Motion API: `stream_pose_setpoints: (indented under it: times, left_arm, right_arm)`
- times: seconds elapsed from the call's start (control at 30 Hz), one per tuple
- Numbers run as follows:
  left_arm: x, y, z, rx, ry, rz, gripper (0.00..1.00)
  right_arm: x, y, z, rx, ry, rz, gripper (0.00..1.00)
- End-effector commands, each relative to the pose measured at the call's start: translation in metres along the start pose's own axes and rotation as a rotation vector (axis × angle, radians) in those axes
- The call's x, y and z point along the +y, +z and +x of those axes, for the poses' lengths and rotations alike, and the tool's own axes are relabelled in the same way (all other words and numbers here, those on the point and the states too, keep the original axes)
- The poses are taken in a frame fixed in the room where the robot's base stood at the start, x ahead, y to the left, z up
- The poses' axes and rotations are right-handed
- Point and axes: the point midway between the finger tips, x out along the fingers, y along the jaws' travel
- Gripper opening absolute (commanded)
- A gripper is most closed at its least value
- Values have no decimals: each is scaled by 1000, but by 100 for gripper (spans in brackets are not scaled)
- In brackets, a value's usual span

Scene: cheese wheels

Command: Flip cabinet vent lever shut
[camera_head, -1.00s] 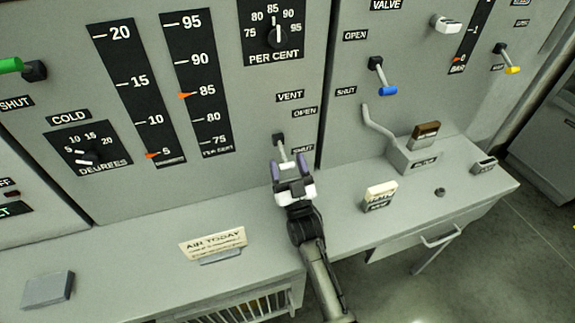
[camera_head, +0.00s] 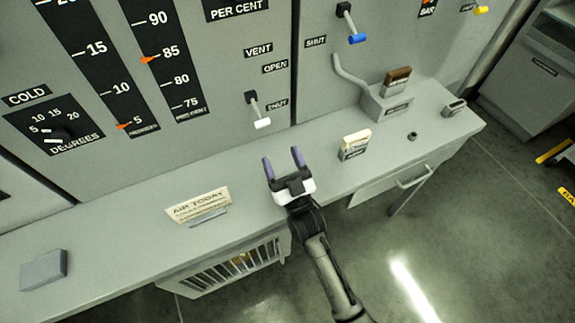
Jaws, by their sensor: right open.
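The vent lever (camera_head: 257,111) is on the grey cabinet panel, under a VENT label (camera_head: 258,50), with OPEN (camera_head: 274,67) above and SHUT (camera_head: 278,105) below. Its white-tipped handle (camera_head: 262,123) points downward, beside and a little below the SHUT label. My right gripper (camera_head: 283,160) is open and empty, its two purple-padded fingers pointing up toward the panel. It is over the desk ledge, below the lever and apart from it. My left gripper is not in view.
A blue-tipped lever (camera_head: 356,38) is on the panel to the right. The ledge holds an AIR TODAY card (camera_head: 198,205), a grey block (camera_head: 44,270), a card holder (camera_head: 355,144) and a box with a brown-topped piece (camera_head: 397,77). A drawer handle (camera_head: 414,177) juts out in front.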

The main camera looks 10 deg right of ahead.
Motion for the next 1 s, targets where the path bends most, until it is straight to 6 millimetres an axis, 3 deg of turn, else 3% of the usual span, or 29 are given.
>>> stream_pose_setpoints:
  times: [0.2, 0.67, 0.87, 1.0]
  left_arm:
    - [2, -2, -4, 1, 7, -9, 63]
    - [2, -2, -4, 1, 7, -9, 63]
    - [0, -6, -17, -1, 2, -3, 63]
    - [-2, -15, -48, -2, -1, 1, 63]
  right_arm:
    - [0, -13, -19, -1, 0, -1, 66]
    - [0, -17, -24, 0, 0, 0, 65]
    - [0, -25, -22, -13, 2, 2, 46]
    - [-1, -42, -20, -49, 7, 6, 32]
